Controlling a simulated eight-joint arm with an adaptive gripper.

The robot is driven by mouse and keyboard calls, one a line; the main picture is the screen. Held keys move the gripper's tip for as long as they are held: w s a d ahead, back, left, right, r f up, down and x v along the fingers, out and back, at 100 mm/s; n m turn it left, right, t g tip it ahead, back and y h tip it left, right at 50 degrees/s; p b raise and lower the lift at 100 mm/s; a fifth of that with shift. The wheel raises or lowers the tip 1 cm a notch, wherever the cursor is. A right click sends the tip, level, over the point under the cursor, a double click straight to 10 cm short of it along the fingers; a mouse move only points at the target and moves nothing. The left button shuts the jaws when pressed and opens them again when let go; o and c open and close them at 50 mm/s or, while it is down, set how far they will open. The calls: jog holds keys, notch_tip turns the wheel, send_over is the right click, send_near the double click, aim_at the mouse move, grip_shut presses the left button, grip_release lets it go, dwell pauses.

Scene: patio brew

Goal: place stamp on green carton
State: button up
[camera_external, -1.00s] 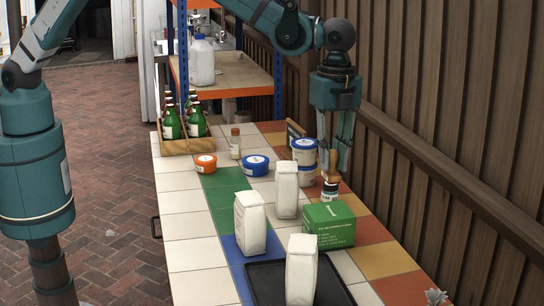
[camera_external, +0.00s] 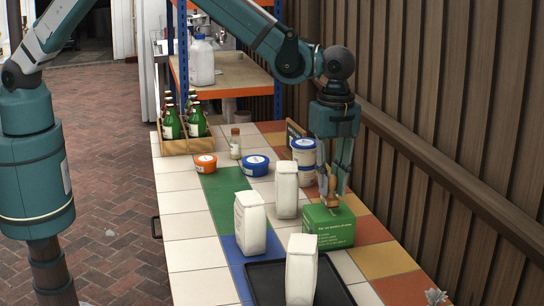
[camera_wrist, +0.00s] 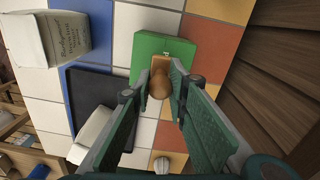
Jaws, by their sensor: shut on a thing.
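The wooden stamp (camera_external: 334,187) has a rounded brown handle and a flat base. My gripper (camera_external: 333,192) is shut on its handle, pointing down. The green carton (camera_external: 328,229) stands on the tiled table, directly below the stamp. The stamp's base overlaps the carton's top; I cannot tell if it touches or hovers just above. In the wrist view the handle (camera_wrist: 160,86) is between my fingers, and its tan base lies over the green carton (camera_wrist: 152,43).
White bags (camera_external: 250,222) stand left of the carton, one on a dark tray (camera_external: 265,281). Stacked tubs (camera_external: 304,152) stand behind it. A bottle crate (camera_external: 176,146) is at the far left corner. A wooden wall (camera_external: 440,130) bounds the right side.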

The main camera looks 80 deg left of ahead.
jog(key=shift+f, duration=0.9)
jog(key=shift+f, duration=0.2)
jog(key=o, duration=0.8)
jog(key=shift+r, duration=0.1)
jog(key=shift+o, duration=0.2)
jog(key=shift+r, duration=0.15)
notch_tip(320, 180, up, 12)
jog(key=shift+w, duration=0.1)
jog(key=shift+a, duration=0.1)
